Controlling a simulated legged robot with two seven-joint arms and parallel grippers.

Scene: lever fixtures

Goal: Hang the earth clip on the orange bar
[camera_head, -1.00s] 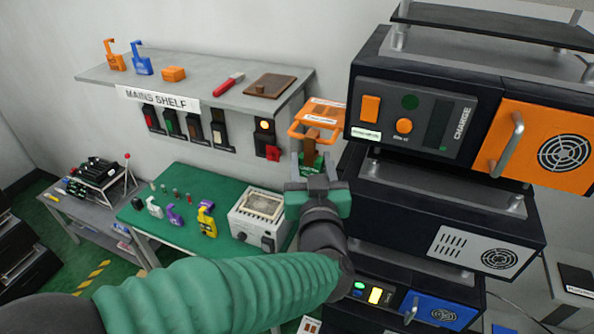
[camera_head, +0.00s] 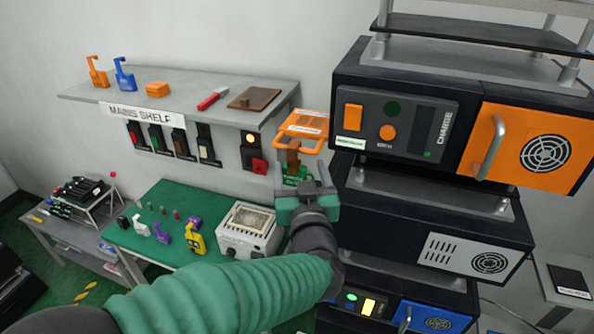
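The orange bar (camera_head: 291,146) is the front of an orange frame on the wall, left of the tall equipment stack. A clip with a brown upper part (camera_head: 293,153) and a green lower body (camera_head: 291,171), seemingly the earth clip, is at the bar, its top overlapping the bar. Whether it is hooked over the bar is too small to tell. My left gripper (camera_head: 304,180) is just below and in front of the clip, its two grey fingers spread apart with the green body between or behind them. My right gripper is out of view.
The black equipment stack (camera_head: 345,187) stands close on the right of my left gripper. The mains shelf (camera_head: 191,103) with switches under it is to the left. Below it a green table (camera_head: 181,190) holds small clips and a white box (camera_head: 247,230).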

